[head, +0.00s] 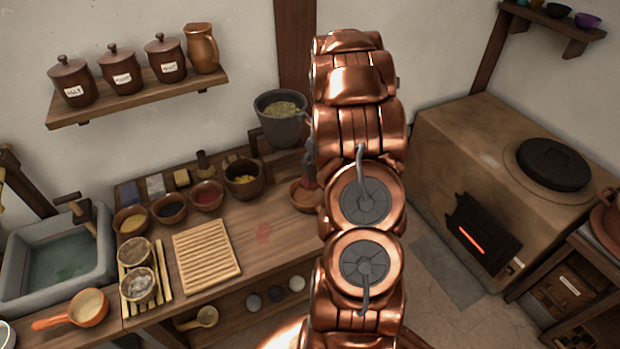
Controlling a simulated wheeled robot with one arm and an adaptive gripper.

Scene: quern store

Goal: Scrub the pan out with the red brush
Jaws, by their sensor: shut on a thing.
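My gripper (309,162) shows only as a dark grey sliver left of my copper arm, which hides most of it. It is shut on the red brush (310,183), of which a small red part shows just below the jaws. The brush is over or in a small reddish-brown round vessel (301,198) on the wooden bench; I cannot tell whether they touch. The vessel's right side is hidden by my arm. An orange pan (88,305) with a handle pointing left stands at the lower left, pale inside.
A grey bucket (280,128) is behind. The sink (98,262) is left, the stove (460,130) with its glowing opening right.

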